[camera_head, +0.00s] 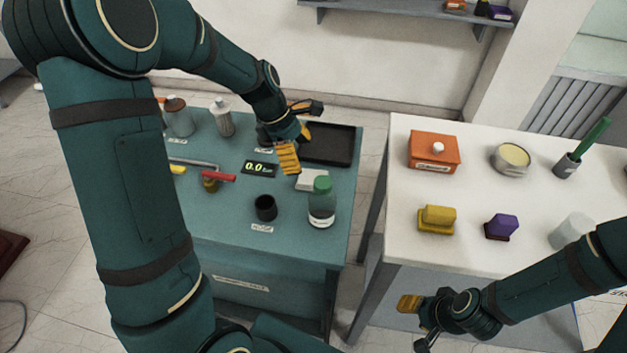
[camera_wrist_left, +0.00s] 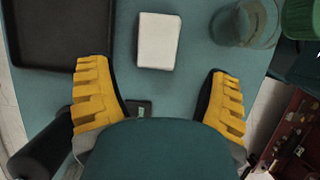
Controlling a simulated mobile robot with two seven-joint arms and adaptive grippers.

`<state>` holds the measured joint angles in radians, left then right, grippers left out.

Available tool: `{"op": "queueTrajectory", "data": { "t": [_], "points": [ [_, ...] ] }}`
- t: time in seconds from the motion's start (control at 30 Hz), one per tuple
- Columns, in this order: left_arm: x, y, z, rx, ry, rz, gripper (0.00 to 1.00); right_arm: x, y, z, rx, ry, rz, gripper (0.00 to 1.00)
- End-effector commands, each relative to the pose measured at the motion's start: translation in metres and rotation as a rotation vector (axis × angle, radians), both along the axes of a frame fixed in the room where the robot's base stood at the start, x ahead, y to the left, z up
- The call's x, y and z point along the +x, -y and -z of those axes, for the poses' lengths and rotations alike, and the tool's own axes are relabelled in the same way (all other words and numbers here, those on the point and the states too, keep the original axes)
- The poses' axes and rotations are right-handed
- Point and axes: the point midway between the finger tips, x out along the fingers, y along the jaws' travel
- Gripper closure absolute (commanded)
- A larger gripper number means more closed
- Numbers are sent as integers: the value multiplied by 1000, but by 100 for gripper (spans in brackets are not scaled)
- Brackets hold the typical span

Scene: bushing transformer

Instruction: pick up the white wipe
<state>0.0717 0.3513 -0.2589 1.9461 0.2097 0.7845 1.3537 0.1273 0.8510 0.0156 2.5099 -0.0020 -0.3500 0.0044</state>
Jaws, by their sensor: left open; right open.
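The white wipe (camera_head: 309,180) is a flat, pale rectangle on the teal table. In the head view it lies between the dark tray and the green-capped bottle, its near side partly covered by the cap. In the left wrist view the wipe (camera_wrist_left: 158,41) shows whole, ahead of and between the fingers. My left gripper (camera_head: 298,135) is open and empty above the table, just up and left of the wipe; its yellow fingers (camera_wrist_left: 160,93) are spread wide. My right gripper (camera_head: 416,324) is open and empty, low in front of the white table.
The black tray (camera_head: 327,146) lies beyond the wipe and the green-capped bottle (camera_head: 321,204) stands close on its near side. A black cup (camera_head: 265,207) and a scale display (camera_head: 259,169) are to the left. The white table (camera_head: 465,190) holds an orange box (camera_head: 434,152) and other items.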

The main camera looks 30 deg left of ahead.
Motion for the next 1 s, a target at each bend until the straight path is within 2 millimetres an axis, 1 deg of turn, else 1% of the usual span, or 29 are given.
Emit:
{"op": "queueTrajectory", "data": {
  "t": [0.03, 0.1, 0.2, 0.37, 0.43, 0.6, 0.7, 0.8, 0.97, 1.0],
  "points": [
    [1, 4, 11, -1, -2, 2, 21, 1, 0, 5, 0, 2, 1, 53],
    [2, 7, 19, 1, 0, 2, 21, 1, 0, 7, 0, 3, 1, 53],
    [3, 10, 27, 1, 0, 2, 21, 2, 0, 9, 0, 4, 1, 53],
    [3, 12, 32, 1, 1, 1, 21, 2, 0, 10, -1, 5, 1, 53],
    [3, 13, 38, 0, 0, 1, 21, 3, 0, 13, -1, 7, 2, 53],
    [4, 16, 63, 0, -2, 1, 21, 5, 1, 24, -3, 11, 2, 53],
    [5, 22, 75, 0, -1, 2, 21, 5, 1, 28, -3, 14, 3, 53],
    [6, 25, 80, 0, 0, 1, 21, 6, 1, 30, -3, 14, 4, 53],
    [7, 25, 79, 0, 2, 1, 21, 6, 1, 29, -3, 14, 4, 53],
    [7, 25, 79, 0, 2, 1, 19, 6, 1, 29, -3, 14, 4, 53]
  ]
}}
